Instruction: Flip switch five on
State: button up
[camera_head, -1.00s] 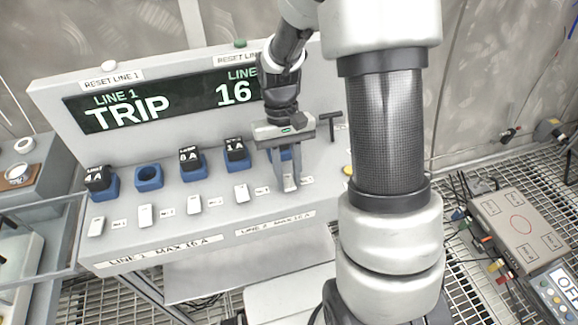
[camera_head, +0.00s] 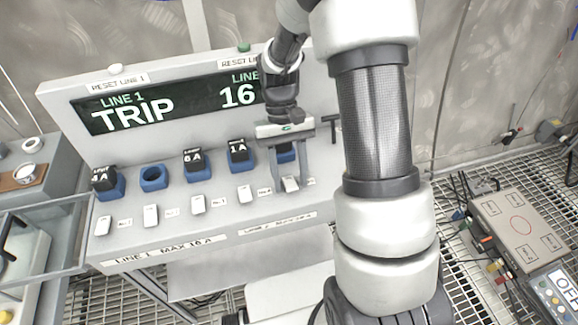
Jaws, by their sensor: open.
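A row of white rocker switches runs along the grey panel (camera_head: 215,225). Switch five (camera_head: 291,184), counted from the left, sits at the right of the row, partly hidden by my gripper. My gripper (camera_head: 290,187) points down over it, open, with one finger on each side of the switch. I cannot tell whether the fingers touch it. A blue socket (camera_head: 286,156) behind the gripper is partly covered. Switch four (camera_head: 245,193) is just left of the gripper. The switch's own on or off position is not clear.
The display (camera_head: 175,103) reads "LINE 1 TRIP" and a partly hidden "16". Blue sockets hold black blocks, except an empty one (camera_head: 153,176). A dark T-handle (camera_head: 334,127) stands right of the gripper. A box with cables (camera_head: 520,225) lies at right.

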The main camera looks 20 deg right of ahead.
jog(key=p+v, duration=0.2)
jog(key=v, duration=1.5)
jog(key=shift+r, duration=0.2)
jog(key=s+r+t+p, duration=0.9)
jog(key=s+r+t, duration=0.1)
jog(key=s+r, duration=0.8)
jog(key=shift+v, duration=0.8)
jog(key=shift+c, duration=0.3)
